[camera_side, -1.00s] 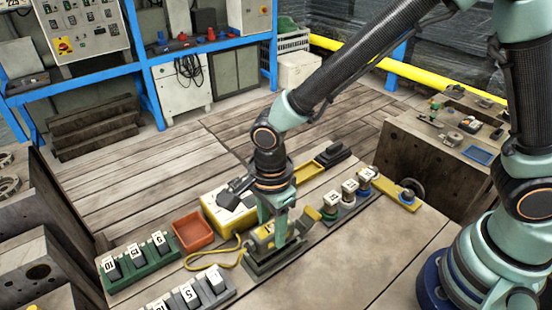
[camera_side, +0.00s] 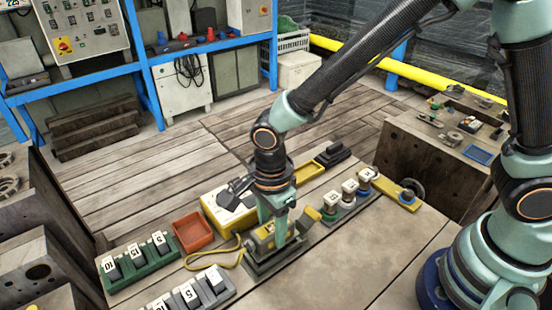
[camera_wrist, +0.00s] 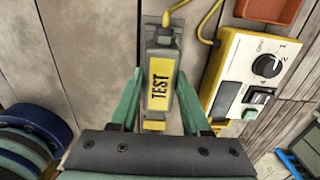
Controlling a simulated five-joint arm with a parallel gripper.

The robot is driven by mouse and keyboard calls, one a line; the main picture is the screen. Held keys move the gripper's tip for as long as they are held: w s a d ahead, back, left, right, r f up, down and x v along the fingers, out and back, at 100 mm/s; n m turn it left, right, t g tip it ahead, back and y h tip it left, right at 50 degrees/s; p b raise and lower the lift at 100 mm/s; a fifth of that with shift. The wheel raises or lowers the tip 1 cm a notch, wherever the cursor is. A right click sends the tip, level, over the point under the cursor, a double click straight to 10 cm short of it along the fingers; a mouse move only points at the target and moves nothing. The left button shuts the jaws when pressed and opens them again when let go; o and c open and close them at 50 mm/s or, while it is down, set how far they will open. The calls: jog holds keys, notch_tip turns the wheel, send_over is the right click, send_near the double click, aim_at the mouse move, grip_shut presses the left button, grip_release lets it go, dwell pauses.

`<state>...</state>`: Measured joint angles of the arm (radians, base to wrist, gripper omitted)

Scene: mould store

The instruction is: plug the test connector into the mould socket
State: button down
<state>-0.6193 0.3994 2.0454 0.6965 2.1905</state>
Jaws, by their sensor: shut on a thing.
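The test connector (camera_wrist: 160,82) is a grey block with a yellow TEST label, and a yellow cable leaves its far end. My gripper (camera_wrist: 160,110) has a finger on each side of it and is shut on it. In the side view, my gripper (camera_side: 278,236) is low over a dark grey base (camera_side: 262,268) on the bench, which looks like the mould socket. The fingers hide much of the connector and base there. I cannot tell whether the connector is seated or just above it.
A yellow tester box (camera_side: 218,212) with a dial and an orange tray (camera_side: 192,232) stand to the left. A green rack (camera_side: 138,266) and a grey rack (camera_side: 205,292) hold numbered plugs. More numbered plugs (camera_side: 348,190) stand to the right. The bench front right is clear.

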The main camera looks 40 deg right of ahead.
jog(key=shift+f, duration=0.8)
dwell(0.8)
grip_release()
dwell(0.3)
jog(key=shift+r, duration=3.75)
jog(key=shift+r, duration=0.1)
jog(key=s+d+r+n+t, duration=0.1)
jog(key=d+r+n+t, duration=0.1)
jog(key=d+r+n, duration=0.4)
jog(key=s+d+r+n+t, duration=0.1)
jog(key=d+r+n+t, duration=0.2)
jog(key=d+n, duration=0.9)
jog(key=d+r, duration=0.3)
jog(key=shift+d+r+t, duration=0.3)
jog(key=shift+d+r, duration=0.05)
jog(key=shift+r, duration=0.05)
